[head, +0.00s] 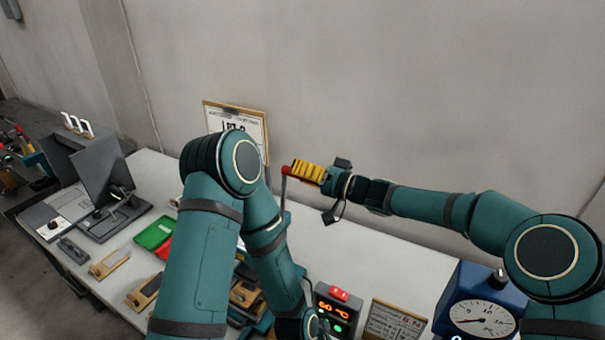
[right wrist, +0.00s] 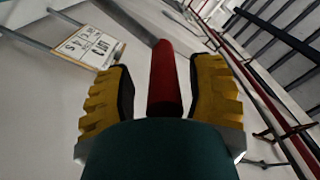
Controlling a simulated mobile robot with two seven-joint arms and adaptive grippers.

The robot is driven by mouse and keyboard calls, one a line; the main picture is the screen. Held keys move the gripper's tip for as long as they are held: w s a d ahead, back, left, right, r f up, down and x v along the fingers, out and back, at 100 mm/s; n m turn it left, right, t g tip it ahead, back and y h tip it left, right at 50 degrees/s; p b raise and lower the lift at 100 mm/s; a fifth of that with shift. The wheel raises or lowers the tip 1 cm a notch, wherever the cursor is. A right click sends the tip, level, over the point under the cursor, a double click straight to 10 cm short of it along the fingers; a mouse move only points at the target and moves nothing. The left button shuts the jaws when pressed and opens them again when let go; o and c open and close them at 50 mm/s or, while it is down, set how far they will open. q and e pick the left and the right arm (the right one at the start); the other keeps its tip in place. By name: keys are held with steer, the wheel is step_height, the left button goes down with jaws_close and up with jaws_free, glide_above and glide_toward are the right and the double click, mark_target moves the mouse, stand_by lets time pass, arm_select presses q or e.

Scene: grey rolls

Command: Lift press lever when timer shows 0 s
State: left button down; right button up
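The press lever (head: 284,190) is a thin grey rod with a red grip, rising behind my left arm. Its red grip (right wrist: 166,80) also shows in the right wrist view, between the yellow fingers. My right gripper (head: 297,171) is at the top of the lever, its fingers on either side of the grip. Narrow gaps show between grip and fingers, so it looks open around it. A display box (head: 335,310) at the bottom shows orange digits that look like 60 °C and a small green readout I cannot read. My left gripper is out of view; my left arm hides most of the press.
A white table (head: 390,262) runs along the wall. A blue box with a dial (head: 482,318) stands at the lower right beside a framed sign (head: 394,320). Green (head: 155,232) and red trays and wooden-handled tools lie on the left. A grey machine (head: 103,185) stands far left.

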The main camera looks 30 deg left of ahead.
steer(key=shift+s+d, duration=0.1)
steer(key=shift+d, duration=0.05)
steer(key=d, duration=1.1)
steer(key=shift+s+d, duration=0.2)
steer(key=shift+d, duration=0.2)
